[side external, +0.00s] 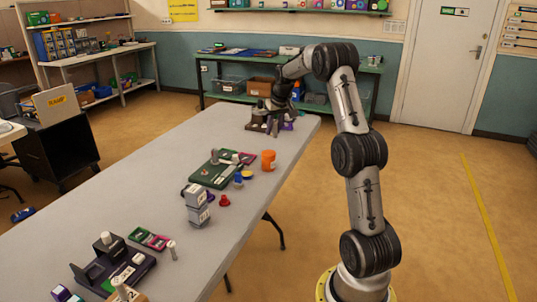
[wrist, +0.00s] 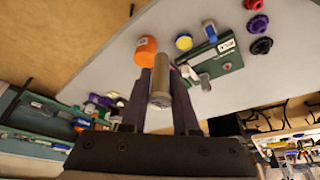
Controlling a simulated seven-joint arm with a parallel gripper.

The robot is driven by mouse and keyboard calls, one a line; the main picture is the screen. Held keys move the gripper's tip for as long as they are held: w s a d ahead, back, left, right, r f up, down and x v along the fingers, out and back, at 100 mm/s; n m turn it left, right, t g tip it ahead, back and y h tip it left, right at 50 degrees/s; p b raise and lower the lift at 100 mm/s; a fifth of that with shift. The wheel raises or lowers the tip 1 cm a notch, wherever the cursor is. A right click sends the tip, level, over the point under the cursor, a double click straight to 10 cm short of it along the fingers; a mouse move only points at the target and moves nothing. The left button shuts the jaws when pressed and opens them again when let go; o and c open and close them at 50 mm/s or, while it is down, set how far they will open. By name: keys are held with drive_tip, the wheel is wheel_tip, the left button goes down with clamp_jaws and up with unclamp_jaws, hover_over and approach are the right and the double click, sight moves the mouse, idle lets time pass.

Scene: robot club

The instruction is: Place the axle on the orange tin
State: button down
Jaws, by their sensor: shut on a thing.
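The orange tin (side external: 268,160) stands upright on the grey table, near its right edge. It also shows in the wrist view (wrist: 146,51), just beyond my fingertips. My gripper (side external: 274,126) is over the far end of the table, behind the tin and apart from it. In the wrist view my gripper (wrist: 160,82) is shut on a grey metal cylinder, the axle (wrist: 160,92), which sits between the two dark fingers. In the side view the axle is too small and dark to tell from the fingers.
A green board (side external: 213,172) with small parts lies left of the tin. A dark purple tray (side external: 110,268) lies at the near end. The table's middle left is clear.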

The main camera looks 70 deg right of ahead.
drive_tip(key=s, duration=0.1)
hover_over(267, 152)
wheel_tip(267, 152, down, 10)
drive_tip(key=shift+s+r, duration=0.1)
drive_tip(key=shift+s, duration=0.05)
drive_tip(key=shift+d+f, duration=0.2)
drive_tip(key=shift+f, duration=1.6)
drive_tip(key=shift+f, duration=0.1)
drive_tip(key=c, duration=0.7)
unclamp_jaws()
drive_tip(key=shift+f, duration=0.1)
